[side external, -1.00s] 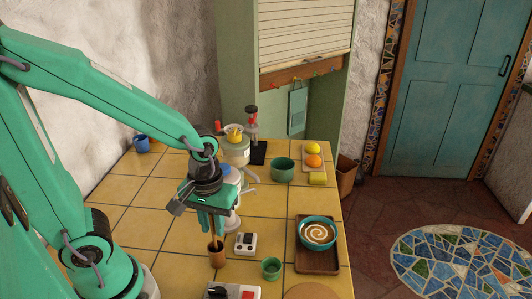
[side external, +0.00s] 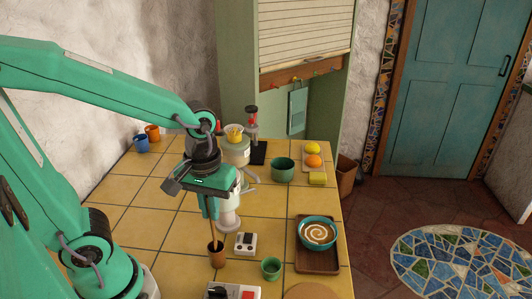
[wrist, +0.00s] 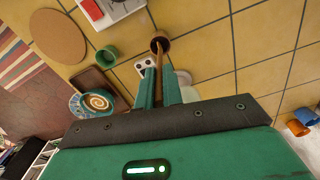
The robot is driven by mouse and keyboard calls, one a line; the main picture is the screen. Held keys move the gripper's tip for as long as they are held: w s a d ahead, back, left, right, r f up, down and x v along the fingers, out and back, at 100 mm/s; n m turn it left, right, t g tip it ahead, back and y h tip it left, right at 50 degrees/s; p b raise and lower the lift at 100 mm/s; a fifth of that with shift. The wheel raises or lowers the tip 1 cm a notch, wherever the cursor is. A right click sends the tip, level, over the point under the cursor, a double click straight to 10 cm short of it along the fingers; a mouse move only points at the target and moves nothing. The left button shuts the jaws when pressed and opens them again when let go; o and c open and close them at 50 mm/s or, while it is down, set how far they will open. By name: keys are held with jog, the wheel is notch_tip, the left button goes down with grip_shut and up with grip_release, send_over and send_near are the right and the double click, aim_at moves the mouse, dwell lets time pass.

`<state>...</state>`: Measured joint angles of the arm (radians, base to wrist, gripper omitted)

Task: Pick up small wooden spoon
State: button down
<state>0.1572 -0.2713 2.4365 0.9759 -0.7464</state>
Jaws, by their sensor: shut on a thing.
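My gripper (side external: 209,208) is shut on the small wooden spoon (side external: 213,232), a thin brown stick that hangs nearly upright below the fingers. The spoon's lower end reaches down to the mouth of a small brown cup (side external: 217,257); I cannot tell how much of it is still inside. In the wrist view the spoon (wrist: 158,62) runs from between the fingers (wrist: 159,88) to the brown cup (wrist: 160,43).
A white two-knob box (side external: 246,243) and a green cup (side external: 271,267) stand right of the brown cup. Beyond them is a brown tray (side external: 318,265) with a teal bowl (side external: 318,232). A white machine (side external: 229,220) stands behind my gripper. Tiles to the left are clear.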

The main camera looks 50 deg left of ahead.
jog(key=shift+r, duration=2.7)
jog(key=shift+w, duration=0.1)
